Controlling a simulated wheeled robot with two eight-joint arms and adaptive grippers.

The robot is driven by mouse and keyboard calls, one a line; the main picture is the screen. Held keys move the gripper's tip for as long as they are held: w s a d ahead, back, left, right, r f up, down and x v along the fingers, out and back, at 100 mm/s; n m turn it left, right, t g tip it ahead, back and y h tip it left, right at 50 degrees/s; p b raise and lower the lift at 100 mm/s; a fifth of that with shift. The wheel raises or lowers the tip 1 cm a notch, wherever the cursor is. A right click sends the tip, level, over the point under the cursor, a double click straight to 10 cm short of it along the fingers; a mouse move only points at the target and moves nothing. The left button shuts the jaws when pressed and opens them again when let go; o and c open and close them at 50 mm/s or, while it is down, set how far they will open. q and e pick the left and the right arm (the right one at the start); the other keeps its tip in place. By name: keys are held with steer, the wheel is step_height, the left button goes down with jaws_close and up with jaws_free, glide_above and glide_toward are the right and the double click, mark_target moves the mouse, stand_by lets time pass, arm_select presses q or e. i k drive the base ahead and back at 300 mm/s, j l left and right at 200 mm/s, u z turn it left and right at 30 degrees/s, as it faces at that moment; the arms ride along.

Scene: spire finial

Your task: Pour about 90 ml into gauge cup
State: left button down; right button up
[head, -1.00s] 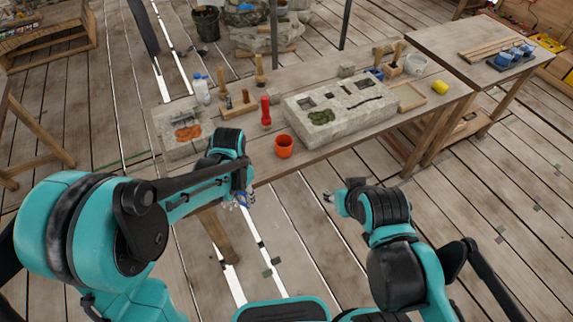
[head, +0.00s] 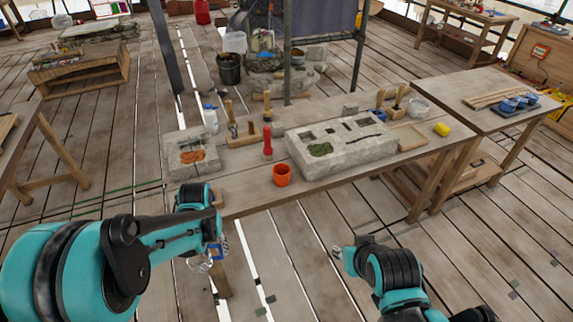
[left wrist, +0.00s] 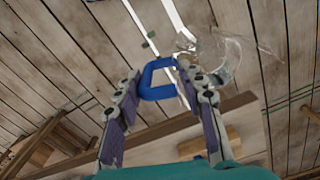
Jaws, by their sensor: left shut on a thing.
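My left gripper (head: 213,248) is shut on the blue handle (left wrist: 157,80) of a clear, see-through vessel (left wrist: 222,58). The vessel also shows small in the head view (head: 203,264), off the front edge of the workbench. How much liquid it holds I cannot tell. An orange-red cup (head: 281,175) stands upright on the bench near the front edge, to the right of my left gripper and apart from it. Whether it is the gauge cup is not clear. My right gripper (head: 338,256) is in front of the bench with nothing visible in it; its fingers are too small to read.
On the workbench (head: 237,197) are a large stone block (head: 345,160), a smaller block (head: 190,157), a red-handled tool (head: 267,142), a white bottle (head: 211,119) and a yellow cylinder (head: 442,129). A side table (head: 450,64) stands at right. Open floor lies before the bench.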

mark_target(281, 172)
steer(key=i+l+u, duration=0.1)
steer(key=l, duration=0.35)
steer(key=i+l+u, duration=0.1)
steer(key=l, duration=0.3)
steer(key=i+l+u, duration=0.1)
steer(key=l, duration=0.35)
steer(key=i+l+u, duration=0.1)
steer(key=i+l, duration=0.15)
steer(key=l, duration=0.25)
